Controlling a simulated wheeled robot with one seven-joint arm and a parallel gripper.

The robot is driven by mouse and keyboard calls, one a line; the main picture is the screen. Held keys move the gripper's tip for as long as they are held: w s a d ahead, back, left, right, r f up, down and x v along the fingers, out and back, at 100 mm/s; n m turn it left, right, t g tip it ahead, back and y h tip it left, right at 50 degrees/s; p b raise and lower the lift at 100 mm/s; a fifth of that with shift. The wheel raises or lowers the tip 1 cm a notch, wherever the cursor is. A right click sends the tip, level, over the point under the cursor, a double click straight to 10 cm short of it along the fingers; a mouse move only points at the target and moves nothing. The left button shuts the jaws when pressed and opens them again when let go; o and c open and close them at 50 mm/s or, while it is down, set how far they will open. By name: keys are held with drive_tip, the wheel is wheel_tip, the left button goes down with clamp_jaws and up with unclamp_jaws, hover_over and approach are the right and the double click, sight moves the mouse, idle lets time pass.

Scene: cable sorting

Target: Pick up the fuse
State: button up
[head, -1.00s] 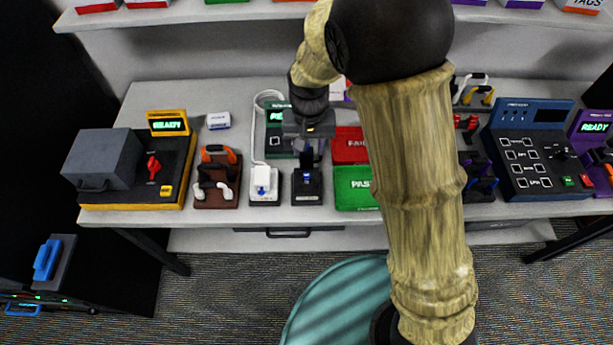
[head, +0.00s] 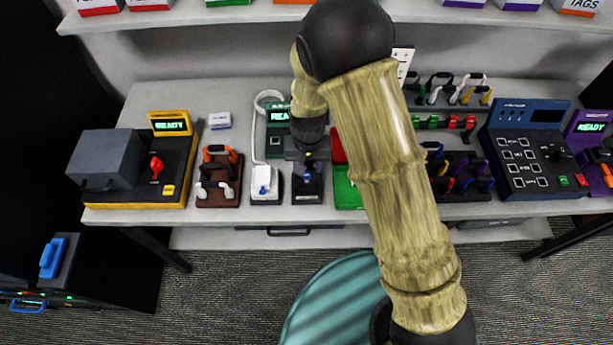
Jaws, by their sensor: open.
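My gripper (head: 308,172) points down over a small black block (head: 307,196) near the front of the table. A small blue piece, which looks like the fuse (head: 308,176), shows at the gripper's fingertips above the block. The gripper is open with its fingertips at or just above the blue piece. The fingers are small and dark, so I cannot tell whether they touch it. My arm comes across the table from the right.
A white power strip (head: 265,187) stands close on the left of the block. A green tray (head: 346,196) is close on the right. A brown cable rack (head: 218,196) and a yellow-edged tester (head: 180,195) are farther left. A blue panel (head: 524,155) stands at right.

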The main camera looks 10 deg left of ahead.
sight(306, 174)
drive_tip(key=shift+s+a+f+p, duration=0.15)
drive_tip(key=shift+f+p, duration=0.4)
drive_tip(key=shift+f, duration=1.45)
drive_tip(key=shift+c, duration=0.4)
clamp_jaws()
